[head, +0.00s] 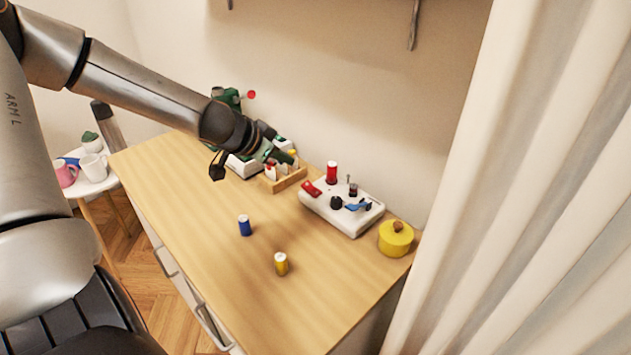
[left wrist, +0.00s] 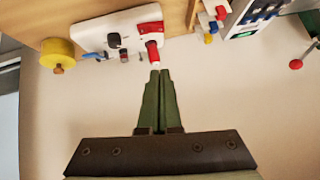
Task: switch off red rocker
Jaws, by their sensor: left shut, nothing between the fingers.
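The red rocker (head: 311,188) sits at the left end of a white control box (head: 350,220) on the wooden worktop. It also shows in the left wrist view (left wrist: 150,27), beyond an upright red cylinder (left wrist: 152,50). That cylinder stands behind the rocker in the head view (head: 332,172). A black knob (head: 336,202) and a blue lever (head: 357,207) are on the same box. My left gripper (head: 291,160) is shut and empty, up and left of the rocker and apart from it. Its closed fingertips (left wrist: 159,72) appear just below the red cylinder in the wrist view. My right gripper is not in view.
A wooden tray (head: 290,182) with small items stands left of the box, below my left gripper. A yellow pot (head: 396,238) stands to its right. A blue spool (head: 244,226) and a yellow spool (head: 281,264) stand on the otherwise clear front worktop. A curtain (head: 520,200) hangs at right.

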